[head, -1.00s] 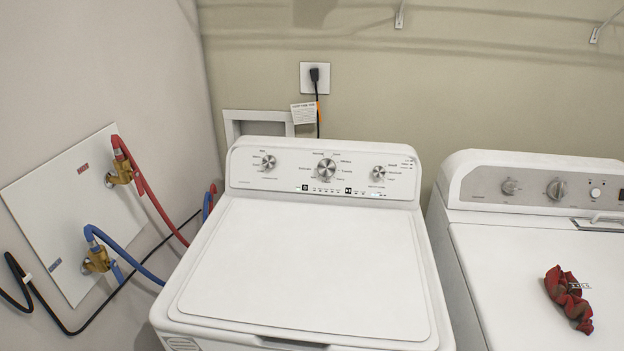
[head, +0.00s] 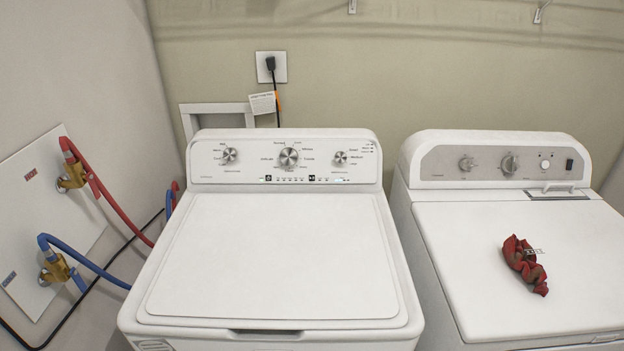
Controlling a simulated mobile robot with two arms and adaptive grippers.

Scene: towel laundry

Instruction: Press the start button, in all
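A white top-load washer (head: 270,265) stands in the middle of the head view with its lid shut. Its control panel (head: 212,174) at the back has three silver knobs, the largest (head: 289,157) in the middle. A row of small marks and dark buttons runs along the panel's lower edge, with one dark square button (head: 267,178) at left and another (head: 311,178) right of centre. Their labels are too small to read. Neither gripper is in view.
A second white machine (head: 480,245) stands at right, with two knobs, a round white button (head: 545,165) and a dark switch (head: 569,164). A crumpled red cloth (head: 524,264) lies on its top. Red (head: 115,205) and blue (head: 85,262) hoses run along the left wall.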

